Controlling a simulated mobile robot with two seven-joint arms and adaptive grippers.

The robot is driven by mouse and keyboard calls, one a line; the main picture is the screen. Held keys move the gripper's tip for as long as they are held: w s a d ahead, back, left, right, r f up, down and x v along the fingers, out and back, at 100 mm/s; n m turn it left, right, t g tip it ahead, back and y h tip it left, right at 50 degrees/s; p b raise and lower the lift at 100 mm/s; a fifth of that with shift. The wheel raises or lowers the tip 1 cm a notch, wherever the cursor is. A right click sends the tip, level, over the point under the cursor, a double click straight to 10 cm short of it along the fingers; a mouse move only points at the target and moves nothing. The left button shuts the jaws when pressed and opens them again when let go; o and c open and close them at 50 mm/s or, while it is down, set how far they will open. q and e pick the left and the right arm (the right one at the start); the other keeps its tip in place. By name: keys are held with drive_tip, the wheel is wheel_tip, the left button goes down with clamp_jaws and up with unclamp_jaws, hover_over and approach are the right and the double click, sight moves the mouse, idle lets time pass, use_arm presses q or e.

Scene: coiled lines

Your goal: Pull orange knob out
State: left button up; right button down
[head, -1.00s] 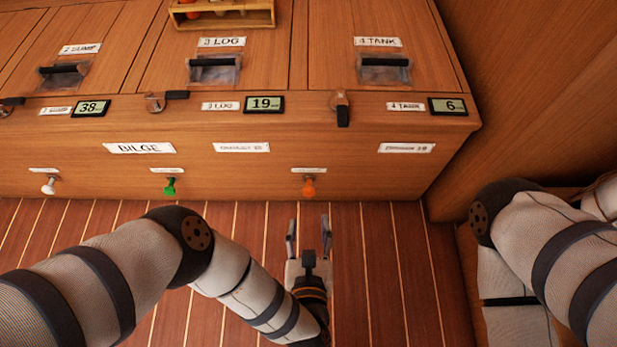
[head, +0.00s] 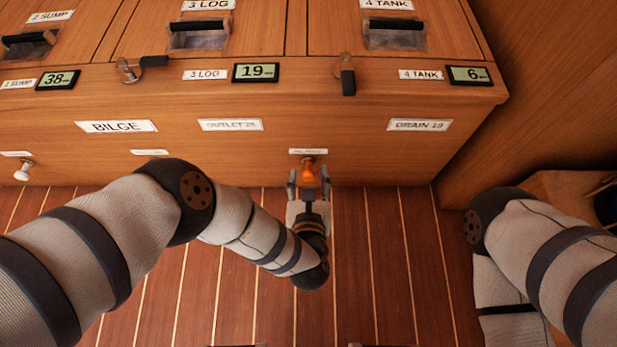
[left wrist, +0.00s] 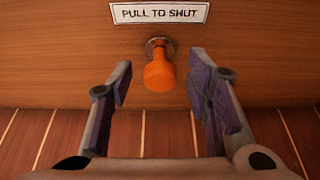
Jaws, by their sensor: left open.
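The orange knob (head: 308,173) sticks out of the front of the wooden cabinet, under a small label. In the left wrist view the orange knob (left wrist: 159,70) is on a round metal base below the label "PULL TO SHUT" (left wrist: 159,13). My left gripper (head: 308,182) is open, with one finger on each side of the knob. In the left wrist view its fingers (left wrist: 160,85) stand apart from the knob, with a gap on both sides. My right gripper is out of view; only the right arm shows.
A white knob (head: 23,170) is at the far left of the cabinet front (head: 360,155). Lidded bins with black handles (head: 393,24) and small displays (head: 256,72) are above. A wooden side wall (head: 560,90) rises at right. The striped floor (head: 390,260) is clear.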

use_arm(q)
clamp_jaws()
drive_tip(key=s+p, duration=0.2)
drive_tip(key=s, duration=0.3)
drive_tip(key=shift+s, duration=0.25)
unclamp_jaws()
wheel_tip(320, 180, up, 10)
